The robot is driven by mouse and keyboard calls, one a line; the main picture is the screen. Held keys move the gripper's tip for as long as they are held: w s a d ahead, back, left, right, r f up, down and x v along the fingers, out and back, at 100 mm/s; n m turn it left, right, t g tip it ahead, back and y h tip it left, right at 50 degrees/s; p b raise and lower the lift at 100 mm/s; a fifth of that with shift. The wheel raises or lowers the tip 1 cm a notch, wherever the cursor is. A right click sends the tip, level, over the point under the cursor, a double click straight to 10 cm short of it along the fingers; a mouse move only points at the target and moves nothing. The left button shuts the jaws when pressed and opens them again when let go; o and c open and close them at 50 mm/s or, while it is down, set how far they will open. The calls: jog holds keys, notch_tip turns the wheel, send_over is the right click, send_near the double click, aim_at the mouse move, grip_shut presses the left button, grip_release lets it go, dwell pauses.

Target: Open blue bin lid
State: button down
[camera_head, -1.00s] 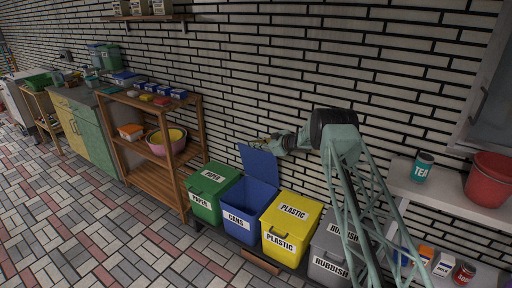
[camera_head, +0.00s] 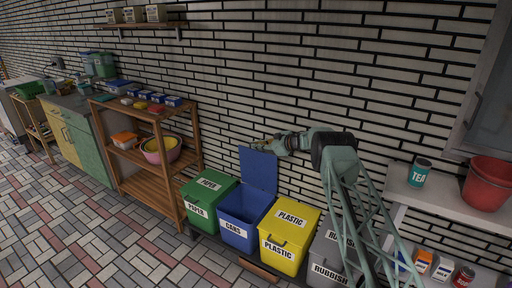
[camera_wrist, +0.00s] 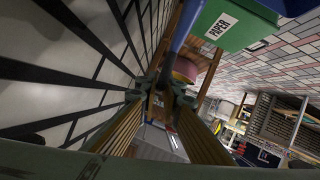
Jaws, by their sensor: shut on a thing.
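The blue bin (camera_head: 243,211), labelled CANS, stands between the green and yellow bins. Its blue lid (camera_head: 259,171) is raised and stands nearly upright at the back of the bin, by the wall. The bin's dark inside shows from above. My gripper (camera_head: 266,144) is at the lid's top edge, shut on it. In the wrist view, the lid (camera_wrist: 184,27) shows as a narrow blue strip running down to the fingertips of my gripper (camera_wrist: 164,90). The exact contact is small and partly hidden.
The green PAPER bin (camera_head: 208,198) is to the left; the yellow PLASTIC bin (camera_head: 289,232) and grey RUBBISH bin (camera_head: 328,255) are to the right, lids closed. A wooden shelf (camera_head: 150,185) stands further left. The brick wall (camera_head: 330,80) is close behind the lid.

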jog(key=c, duration=2.8)
grip_release()
jog(key=shift+s+d+r, duration=0.1)
jog(key=shift+v, duration=5.9)
jog(key=shift+r, duration=0.15)
